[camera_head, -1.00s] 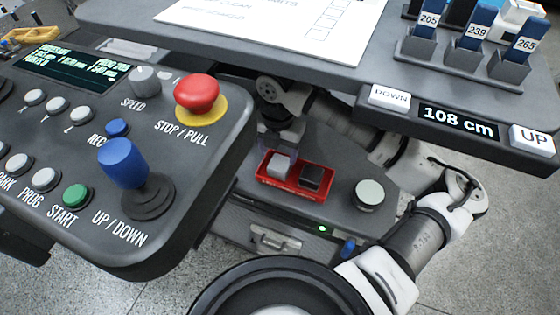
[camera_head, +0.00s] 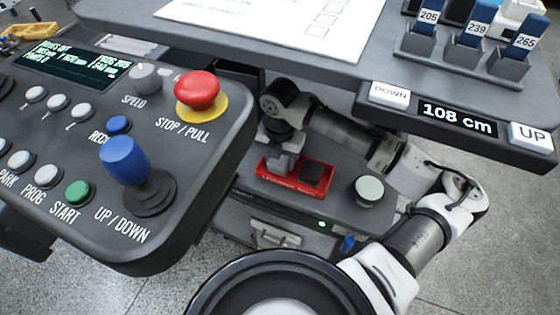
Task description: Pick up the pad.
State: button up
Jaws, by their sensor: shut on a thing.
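A small red tray (camera_head: 318,190) with two compartments sits on the dark grey cart top under the table edge. A pale grey pad (camera_head: 279,164) is in its left compartment, mostly covered by my gripper. A dark block (camera_head: 312,172) is in the right compartment. My gripper (camera_head: 282,158) points down over the left compartment and is shut on the pale pad. The pad still appears down in the tray; I cannot tell whether it touches the bottom.
The control panel (camera_head: 60,150) with the blue joystick and red stop button stands close on the left. The table edge with the height display (camera_head: 458,122) overhangs behind. A round pale knob (camera_head: 369,188) is right of the tray.

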jog(key=shift+r, duration=0.1)
notch_tip(320, 180, up, 10)
jog(key=shift+f, duration=0.1)
dwell(0.3)
